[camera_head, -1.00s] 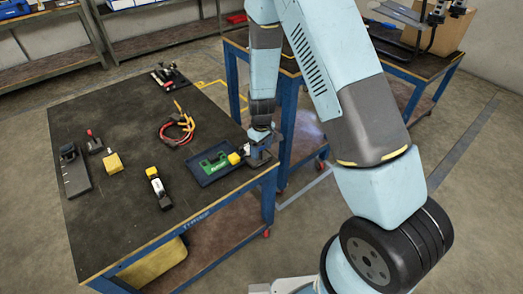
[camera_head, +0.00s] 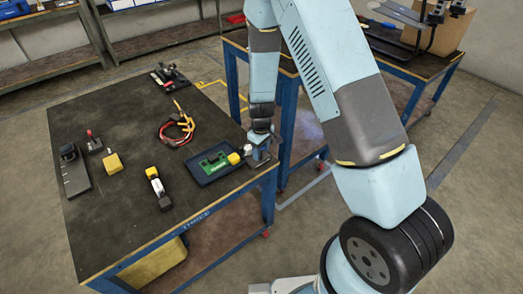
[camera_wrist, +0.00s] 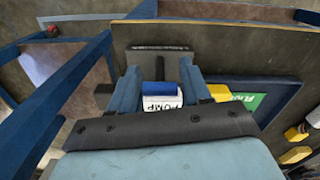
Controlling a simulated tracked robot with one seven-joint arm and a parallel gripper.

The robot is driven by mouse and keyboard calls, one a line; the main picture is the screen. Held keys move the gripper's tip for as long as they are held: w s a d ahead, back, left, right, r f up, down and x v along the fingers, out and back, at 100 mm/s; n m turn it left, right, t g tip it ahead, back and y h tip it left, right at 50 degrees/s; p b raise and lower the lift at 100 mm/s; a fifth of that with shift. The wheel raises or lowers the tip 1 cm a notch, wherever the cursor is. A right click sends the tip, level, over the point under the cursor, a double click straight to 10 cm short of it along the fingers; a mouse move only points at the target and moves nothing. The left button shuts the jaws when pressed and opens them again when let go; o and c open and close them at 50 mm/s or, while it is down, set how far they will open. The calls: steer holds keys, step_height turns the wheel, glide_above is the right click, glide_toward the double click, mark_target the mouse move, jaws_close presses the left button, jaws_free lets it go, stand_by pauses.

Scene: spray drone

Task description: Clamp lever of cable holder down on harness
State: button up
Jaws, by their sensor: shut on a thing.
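The harness (camera_head: 177,130), a loop of red, dark and yellow cable, lies on the dark table. A black fixture (camera_head: 170,76) stands behind it near the far edge, and a small holder with a red-tipped upright lever (camera_head: 92,141) stands at the left. I cannot tell which is the cable holder. No cable visibly lies in either. My gripper (camera_head: 261,156) is at the table's right edge, away from the harness. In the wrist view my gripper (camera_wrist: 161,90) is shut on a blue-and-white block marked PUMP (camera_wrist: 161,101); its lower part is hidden.
A dark blue tray (camera_head: 204,181) with a green board lies beside my gripper. A yellow-and-white block (camera_head: 158,188), a yellow block (camera_head: 113,163) and a black stand (camera_head: 74,172) occupy the front and left. A second blue-legged table (camera_head: 285,110) stands behind right. The table's middle is mostly clear.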

steer(key=shift+c, duration=0.4)
steer(key=shift+w+a, duration=0.1)
steer(key=shift+w, duration=0.05)
steer(key=shift+w+a+g+h, duration=0.25)
steer(key=shift+w+g+h, duration=0.2)
steer(key=shift+g+h, duration=0.4)
steer(key=shift+w+a+f+g+h, duration=0.2)
steer(key=shift+w+g+h, duration=0.2)
steer(key=shift+g, duration=0.5)
steer(key=shift+w+a+f+g+h, duration=0.2)
steer(key=shift+g+h, duration=0.25)
steer(key=shift+g, duration=0.4)
steer(key=o, duration=1)
steer(key=shift+r, duration=0.1)
